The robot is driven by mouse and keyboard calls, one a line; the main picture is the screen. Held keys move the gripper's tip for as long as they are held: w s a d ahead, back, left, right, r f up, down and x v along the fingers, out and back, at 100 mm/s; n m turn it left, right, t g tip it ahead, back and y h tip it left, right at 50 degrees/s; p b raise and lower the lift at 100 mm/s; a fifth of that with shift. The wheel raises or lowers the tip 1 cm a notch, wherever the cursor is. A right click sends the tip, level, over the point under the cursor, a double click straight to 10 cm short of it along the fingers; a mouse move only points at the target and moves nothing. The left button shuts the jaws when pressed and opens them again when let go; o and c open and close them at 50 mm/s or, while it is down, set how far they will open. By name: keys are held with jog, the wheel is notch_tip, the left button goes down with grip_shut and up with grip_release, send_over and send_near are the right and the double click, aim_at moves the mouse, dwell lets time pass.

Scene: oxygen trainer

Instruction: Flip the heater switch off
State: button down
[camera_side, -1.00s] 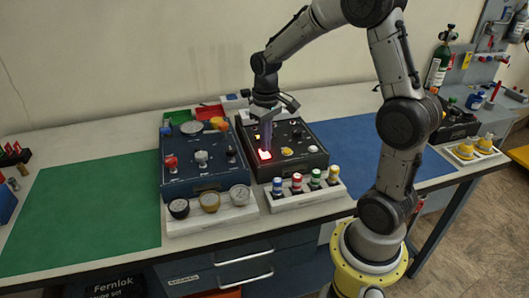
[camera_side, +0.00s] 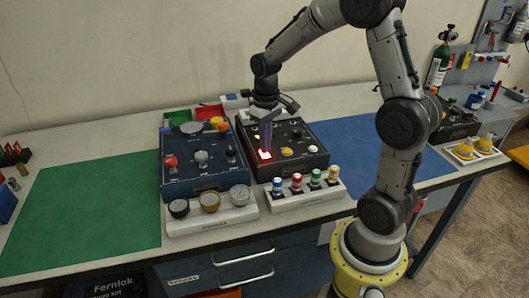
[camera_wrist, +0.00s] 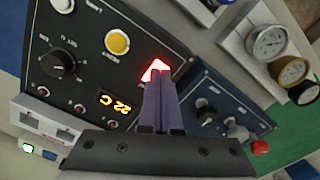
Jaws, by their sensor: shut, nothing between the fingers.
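The heater switch glows red on the top face of a black control box; it shows in the side view (camera_side: 264,155) and in the wrist view (camera_wrist: 154,68). The black box (camera_side: 314,163) also fills the upper left of the wrist view (camera_wrist: 85,50). My gripper (camera_side: 267,147) is shut, with its fingers pointing down at the switch. In the wrist view, the paired purple-grey fingertips (camera_wrist: 159,82) overlap the lower edge of the lit switch and hide part of it. I cannot tell whether they touch it.
The black box carries a yellow button (camera_wrist: 117,42), a large black knob (camera_wrist: 58,62) and an amber display (camera_wrist: 114,103). A blue box (camera_side: 200,180) with knobs stands to its left. The green mat (camera_side: 90,215) is clear.

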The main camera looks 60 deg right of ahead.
aim_at(266, 155)
jog(key=shift+f, duration=0.75)
dwell(0.4)
jog(key=shift+r, duration=3.5)
